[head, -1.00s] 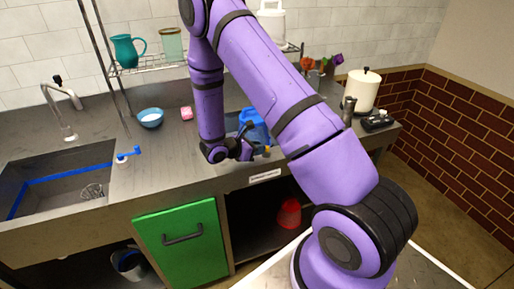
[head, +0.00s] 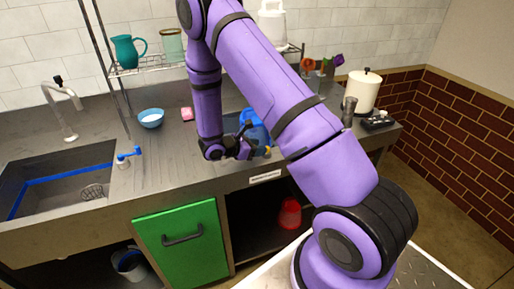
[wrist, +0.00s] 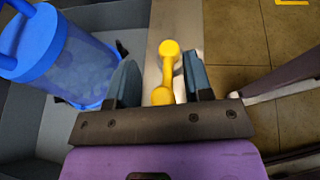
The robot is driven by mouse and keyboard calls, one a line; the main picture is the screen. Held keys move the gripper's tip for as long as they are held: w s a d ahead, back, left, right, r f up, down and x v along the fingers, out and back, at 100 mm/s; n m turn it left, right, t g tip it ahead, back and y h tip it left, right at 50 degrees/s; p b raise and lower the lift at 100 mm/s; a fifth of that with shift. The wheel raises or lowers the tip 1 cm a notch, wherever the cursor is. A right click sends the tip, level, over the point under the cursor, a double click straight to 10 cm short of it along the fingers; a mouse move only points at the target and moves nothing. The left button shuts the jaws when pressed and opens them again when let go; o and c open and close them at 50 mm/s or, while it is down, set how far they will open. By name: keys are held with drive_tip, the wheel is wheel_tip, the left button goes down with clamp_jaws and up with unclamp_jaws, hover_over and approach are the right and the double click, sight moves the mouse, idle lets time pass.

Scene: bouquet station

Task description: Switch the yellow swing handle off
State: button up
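The yellow swing handle (wrist: 167,70) is a short bar with rounded ends. In the wrist view it lies between the two blue-grey fingers of my gripper (wrist: 160,60), with gaps on both sides. The gripper is open. In the head view only a small yellow bit (head: 268,151) shows, just right of my gripper (head: 250,142), at the counter's front edge by a blue container (head: 258,128). My gripper hides part of that container. The container also fills the left of the wrist view (wrist: 75,65).
A blue bowl (head: 151,118) and pink sponge (head: 187,114) lie on the counter (head: 175,150). A cream pot (head: 362,92) stands at right. A green cabinet door (head: 183,243) is below.

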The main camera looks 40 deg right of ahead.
drive_tip(key=v, duration=1)
drive_tip(key=shift+w+a, duration=0.1)
drive_tip(key=shift+a, duration=0.3)
drive_tip(key=shift+r, duration=0.1)
drive_tip(key=s+r+m+y, duration=0.3)
drive_tip(key=s+r+m, duration=0.15)
drive_tip(key=r, duration=0.65)
drive_tip(key=s+r+m+y, duration=0.35)
drive_tip(key=s+r, duration=0.25)
drive_tip(key=r, duration=0.5)
drive_tip(key=s+a+r+m+t+y, duration=0.2)
drive_tip(key=s+r, duration=0.4)
drive_tip(key=s, duration=0.3)
drive_tip(key=s+a+r+m+t+y, duration=0.3)
drive_tip(key=s+r+m+t+y, duration=0.1)
drive_tip(key=s, duration=0.5)
wheel_tip(320, 180, up, 2)
drive_tip(key=shift+a+r+m+t+y, duration=0.2)
drive_tip(key=shift+m+t+y, duration=0.3)
drive_tip(key=shift+m, duration=0.7)
